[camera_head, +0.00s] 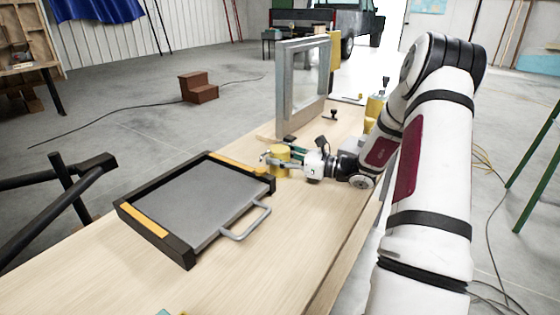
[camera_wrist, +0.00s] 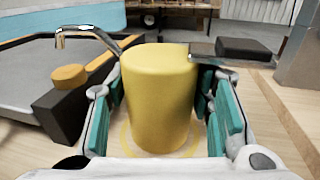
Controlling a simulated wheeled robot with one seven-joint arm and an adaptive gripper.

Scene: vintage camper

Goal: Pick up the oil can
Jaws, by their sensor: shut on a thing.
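The oil can is a yellow cylinder with a thin metal spout; in the wrist view the can (camera_wrist: 157,95) stands upright between my gripper's teal-padded fingers, its spout curving up to the left. My gripper (camera_wrist: 160,115) is shut on the can, one finger along each side. In the head view the can (camera_head: 279,152) is small, at the end of my gripper (camera_head: 281,161), on or just above the wooden table (camera_head: 290,240). Its base is partly hidden by my gripper, so I cannot tell whether it touches the table.
A black-framed tray (camera_head: 195,200) with a metal handle lies left of the can; its corner also shows close by in the wrist view (camera_wrist: 62,112). A framed window (camera_head: 303,85) stands behind. More yellow items (camera_head: 375,105) stand near my arm. The table's front is clear.

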